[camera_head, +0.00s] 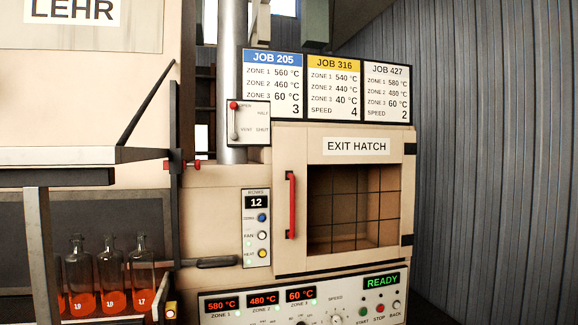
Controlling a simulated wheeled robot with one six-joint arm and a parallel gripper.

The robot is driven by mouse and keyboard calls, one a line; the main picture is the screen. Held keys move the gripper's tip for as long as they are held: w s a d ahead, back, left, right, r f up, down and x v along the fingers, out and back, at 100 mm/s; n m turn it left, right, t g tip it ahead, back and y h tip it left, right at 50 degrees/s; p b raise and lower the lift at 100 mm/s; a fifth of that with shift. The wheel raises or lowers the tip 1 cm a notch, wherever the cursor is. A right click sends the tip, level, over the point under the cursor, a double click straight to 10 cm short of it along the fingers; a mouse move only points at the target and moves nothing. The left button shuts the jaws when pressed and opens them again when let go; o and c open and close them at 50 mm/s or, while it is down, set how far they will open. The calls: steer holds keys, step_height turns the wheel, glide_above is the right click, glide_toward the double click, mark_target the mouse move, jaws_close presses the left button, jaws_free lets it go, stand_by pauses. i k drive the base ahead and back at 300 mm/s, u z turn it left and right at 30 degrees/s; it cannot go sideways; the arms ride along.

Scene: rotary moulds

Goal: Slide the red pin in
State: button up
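A small red pin (192,164) shows at a dark upright bracket (176,185), at the right end of the white shelf. A red piece shows on each side of the bracket; I cannot tell how deep the pin sits. My gripper is not in view.
The exit hatch (355,147) has a red upright handle (290,205) and a dark grid window. A vent lever with a red knob (233,105) is above left. A control panel (300,310) reads READY. Several bottles of orange liquid (110,280) stand at lower left. A corrugated wall (490,150) fills the right.

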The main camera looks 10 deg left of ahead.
mark_target(197, 164)
steer(key=z, duration=0.95)
steer(key=i, duration=1.45)
steer(key=u, duration=2.2)
steer(key=k, duration=0.65)
steer(key=z, duration=0.2)
steer(key=i, duration=0.95)
steer(key=u, duration=0.4)
steer(key=i, duration=0.7)
steer(key=u, duration=0.1)
